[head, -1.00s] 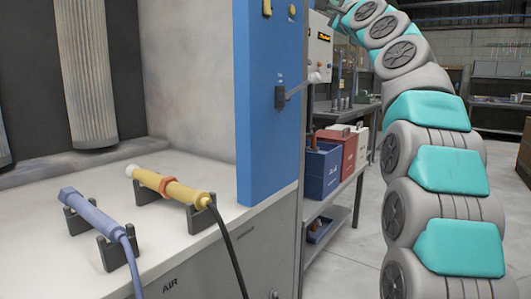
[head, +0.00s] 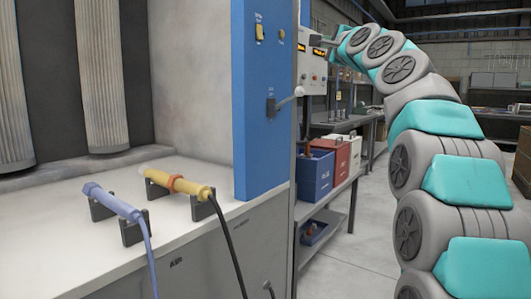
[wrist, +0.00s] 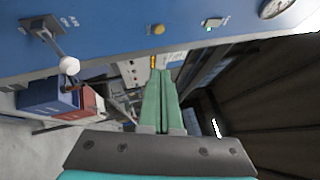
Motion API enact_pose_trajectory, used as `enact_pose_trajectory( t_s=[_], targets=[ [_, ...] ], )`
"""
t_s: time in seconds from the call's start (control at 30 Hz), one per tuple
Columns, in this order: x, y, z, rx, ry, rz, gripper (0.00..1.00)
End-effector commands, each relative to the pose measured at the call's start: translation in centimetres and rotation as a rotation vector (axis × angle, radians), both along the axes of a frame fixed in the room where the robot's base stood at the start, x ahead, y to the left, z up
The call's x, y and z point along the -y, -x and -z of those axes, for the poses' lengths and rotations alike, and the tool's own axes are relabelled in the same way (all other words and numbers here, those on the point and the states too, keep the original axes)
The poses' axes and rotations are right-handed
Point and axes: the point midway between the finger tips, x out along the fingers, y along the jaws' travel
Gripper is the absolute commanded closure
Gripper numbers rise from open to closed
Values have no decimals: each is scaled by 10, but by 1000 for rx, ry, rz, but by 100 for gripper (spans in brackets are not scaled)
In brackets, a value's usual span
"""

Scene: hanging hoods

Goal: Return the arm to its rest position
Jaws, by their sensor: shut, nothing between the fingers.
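My arm (head: 440,170) rises on the right of the head view and bends over toward the blue panel. My gripper (wrist: 164,75) shows in the wrist view as two green fingers pressed together, with nothing between them. In the head view the arm's far end sits near the white control box (head: 312,65), and its fingertips are too small to make out there. The fingers appear apart from the blue panel (head: 262,140) and its lever (head: 285,103), whose white knob also shows left of the fingers in the wrist view (wrist: 68,66).
A blue tool (head: 115,203) and a yellow tool (head: 180,185) rest in dark holders on the white bench (head: 60,255). Blue (head: 315,175) and red bins stand on a shelf behind the panel. Grey floor (head: 372,240) is open between shelf and arm.

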Motion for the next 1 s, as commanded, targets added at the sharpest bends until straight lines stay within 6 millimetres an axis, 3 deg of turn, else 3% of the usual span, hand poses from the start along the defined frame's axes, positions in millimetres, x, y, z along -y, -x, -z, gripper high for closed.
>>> enact_pose_trajectory(
  t_s=[0.27,0.47,0.63,0.77,1.0],
  targets=[
    [-23,5,74,-162,210,-8,100],
    [-45,34,180,-363,483,-66,100],
    [-57,84,281,-535,732,-164,100],
    [-59,137,354,-654,916,-263,100],
    [-49,253,474,-847,1209,-497,100]
  ],
)
